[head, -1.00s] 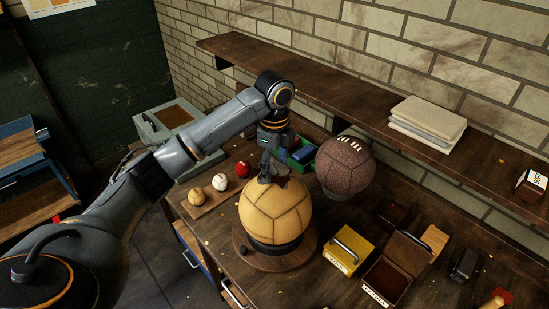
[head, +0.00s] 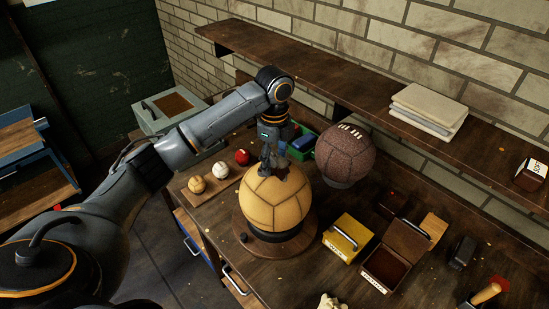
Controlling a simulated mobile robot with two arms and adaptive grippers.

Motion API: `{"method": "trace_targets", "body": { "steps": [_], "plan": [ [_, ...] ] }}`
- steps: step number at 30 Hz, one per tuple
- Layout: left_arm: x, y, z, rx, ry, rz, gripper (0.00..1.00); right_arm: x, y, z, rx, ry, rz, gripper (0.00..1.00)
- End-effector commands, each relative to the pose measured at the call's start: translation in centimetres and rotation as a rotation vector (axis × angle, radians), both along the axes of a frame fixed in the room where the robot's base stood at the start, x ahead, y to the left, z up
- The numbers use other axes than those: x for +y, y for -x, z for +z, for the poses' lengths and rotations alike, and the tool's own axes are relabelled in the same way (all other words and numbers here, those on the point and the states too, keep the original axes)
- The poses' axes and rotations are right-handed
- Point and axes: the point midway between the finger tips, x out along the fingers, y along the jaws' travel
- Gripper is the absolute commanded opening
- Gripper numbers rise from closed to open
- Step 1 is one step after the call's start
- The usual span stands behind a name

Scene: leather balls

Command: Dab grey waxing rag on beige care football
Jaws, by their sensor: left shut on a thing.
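The beige football (head: 277,205) sits on a dark ring on a round wooden base on the workbench. My left gripper (head: 271,170) points down at the top of this ball and is shut on a small dark grey cloth, the waxing rag (head: 283,172). The rag is at the top of the ball and seems to touch it, though the fingers partly hide the contact. My right gripper is out of view.
A brown ball (head: 345,156) stands close behind on the right. Several small balls lie on a board (head: 207,196) at left. A yellow box (head: 347,238) and an open brown box (head: 384,267) stand right. A shelf (head: 330,85) runs above.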

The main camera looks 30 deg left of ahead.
Motion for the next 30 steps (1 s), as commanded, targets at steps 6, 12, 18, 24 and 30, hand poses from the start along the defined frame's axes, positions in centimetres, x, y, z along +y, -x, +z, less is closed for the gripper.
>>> {"method": "trace_targets", "body": {
  "steps": [6,12,18,24,30],
  "plan": [
    [-0.01,0.0,-0.14,0.0,0.0,0.0,0.37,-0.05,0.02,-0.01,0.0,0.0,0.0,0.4],
    [-0.01,0.0,-0.39,0.0,0.0,0.0,0.37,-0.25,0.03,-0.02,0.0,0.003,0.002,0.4],
    [-0.01,-0.01,-0.63,0.0,0.0,0.0,0.37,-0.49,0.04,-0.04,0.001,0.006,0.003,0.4],
    [-0.01,-0.02,-0.75,0.0,0.0,0.0,0.37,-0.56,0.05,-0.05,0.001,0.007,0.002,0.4],
    [-0.02,-0.01,-0.77,0.0,0.0,0.0,0.37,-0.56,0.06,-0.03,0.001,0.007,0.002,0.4]
  ]
}}
